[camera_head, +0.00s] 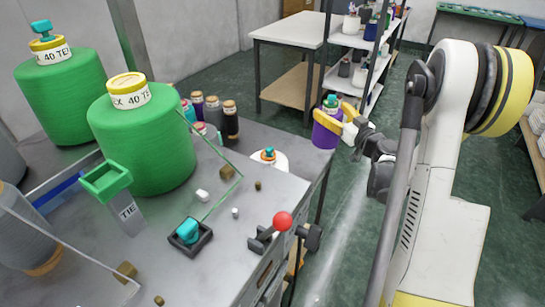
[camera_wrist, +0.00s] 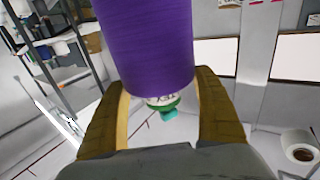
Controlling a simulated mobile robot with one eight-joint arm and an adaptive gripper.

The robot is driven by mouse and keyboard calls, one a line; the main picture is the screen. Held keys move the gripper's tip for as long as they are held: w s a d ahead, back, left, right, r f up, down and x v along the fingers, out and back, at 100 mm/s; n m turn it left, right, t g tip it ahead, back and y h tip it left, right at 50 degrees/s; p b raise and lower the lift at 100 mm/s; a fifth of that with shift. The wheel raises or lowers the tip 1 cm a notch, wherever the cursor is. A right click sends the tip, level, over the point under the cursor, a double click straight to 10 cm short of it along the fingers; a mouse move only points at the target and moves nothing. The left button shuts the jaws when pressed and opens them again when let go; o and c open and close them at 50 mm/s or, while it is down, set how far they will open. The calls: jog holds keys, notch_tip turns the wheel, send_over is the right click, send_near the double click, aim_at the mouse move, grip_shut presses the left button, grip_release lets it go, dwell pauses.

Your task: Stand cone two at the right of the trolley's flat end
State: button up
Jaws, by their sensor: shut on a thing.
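My gripper (camera_head: 335,112) is shut on a purple cone (camera_head: 328,133) and holds it upright in the air, just past the right edge of the grey metal worktop (camera_head: 262,190). The cone has a teal tip and a green and white label; I cannot read a number on it. In the wrist view the purple cone (camera_wrist: 150,45) lies between the two yellow-brown fingers (camera_wrist: 163,108), with its teal tip lowest in the picture. I cannot tell for sure which surface is the trolley's flat end.
Large green cones (camera_head: 145,140) stand at the left of the worktop. A white cone (camera_head: 268,158) stands by the worktop's right edge. A red-knobbed lever (camera_head: 283,221) is in front. A white table (camera_head: 290,30) and shelf rack (camera_head: 352,50) stand behind.

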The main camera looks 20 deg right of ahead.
jog(key=w+a+f+b, duration=0.6)
jog(key=w+a+f, duration=0.1)
jog(key=f, duration=0.3)
jog(key=shift+w+a+f, duration=0.25)
jog(key=shift+w+f, duration=0.15)
jog(key=shift+w, duration=0.1)
jog(key=o, duration=1.1)
jog(key=shift+f, duration=0.1)
jog(key=shift+o, duration=1.4)
